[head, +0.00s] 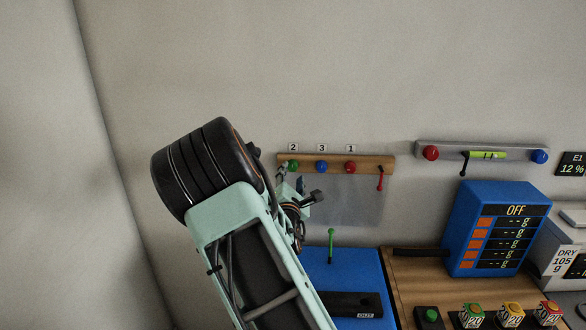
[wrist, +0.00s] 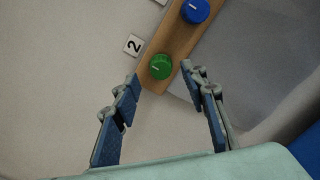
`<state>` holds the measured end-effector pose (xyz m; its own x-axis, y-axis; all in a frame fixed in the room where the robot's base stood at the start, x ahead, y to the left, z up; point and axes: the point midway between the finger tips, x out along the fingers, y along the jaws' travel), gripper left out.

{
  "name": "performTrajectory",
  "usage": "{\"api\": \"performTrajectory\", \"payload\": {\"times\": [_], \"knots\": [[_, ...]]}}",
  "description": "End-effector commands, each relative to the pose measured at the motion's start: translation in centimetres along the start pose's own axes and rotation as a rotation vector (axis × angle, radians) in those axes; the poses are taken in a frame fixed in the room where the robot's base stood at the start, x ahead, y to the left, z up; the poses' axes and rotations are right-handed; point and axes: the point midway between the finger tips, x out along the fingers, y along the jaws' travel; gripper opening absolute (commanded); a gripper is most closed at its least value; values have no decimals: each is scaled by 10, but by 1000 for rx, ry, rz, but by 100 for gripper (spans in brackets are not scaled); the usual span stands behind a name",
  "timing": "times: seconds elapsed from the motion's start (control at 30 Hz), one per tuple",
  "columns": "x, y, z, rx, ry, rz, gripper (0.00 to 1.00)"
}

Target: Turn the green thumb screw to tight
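The green thumb screw (head: 293,165) is the left one of three knobs on a wooden rail (head: 374,162) on the wall, below the label 2. In the head view my gripper (head: 298,184) is just below the rail's left end, partly hidden by my arm.
A blue knob (head: 321,166) and a red knob (head: 350,166) sit to the right on the rail. A red lever (head: 380,179) hangs at its right end. A green lever (head: 331,243) stands on the blue surface below. The wall left of the rail is clear.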

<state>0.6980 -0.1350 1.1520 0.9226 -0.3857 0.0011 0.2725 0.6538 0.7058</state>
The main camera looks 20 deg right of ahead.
Motion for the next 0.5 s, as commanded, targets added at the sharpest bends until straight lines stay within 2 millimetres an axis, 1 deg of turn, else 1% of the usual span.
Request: {"api": "performTrajectory", "payload": {"times": [0.03, 0.2, 0.33, 0.5], "knots": [[9, 0, 1, 0, 0, -1, 40], [29, 0, 1, 1, 0, -1, 40], [36, 0, 0, 1, 1, -1, 40], [39, 0, 0, 2, 1, -1, 40]]}}
